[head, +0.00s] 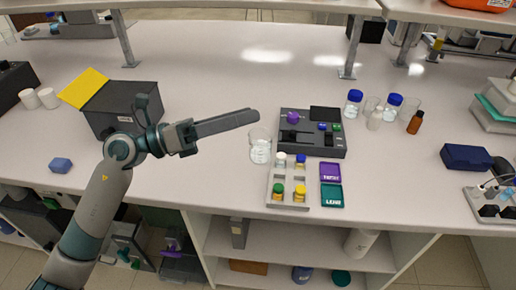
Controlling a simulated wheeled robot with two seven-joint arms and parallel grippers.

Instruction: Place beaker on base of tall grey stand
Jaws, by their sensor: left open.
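A clear glass beaker (260,150) with some clear contents stands upright on the white bench, left of a dark grey instrument. My left gripper (253,116) reaches in from the left, with its long dark fingers pointing right. Its tips appear just above and left of the beaker's rim in the picture. The gripper is open and holds nothing that I can see; its fingers overlap from this side. I cannot tell whether it touches the beaker. I cannot make out a tall grey stand with certainty. My right gripper is out of view.
The dark instrument (328,146) stands right of the beaker. A rack (271,195) with several small capped vials is in front, beside purple (331,172) and teal (332,196) boxes. Bottles and beakers stand at back right. A dark box (125,105) is at left. The back middle is clear.

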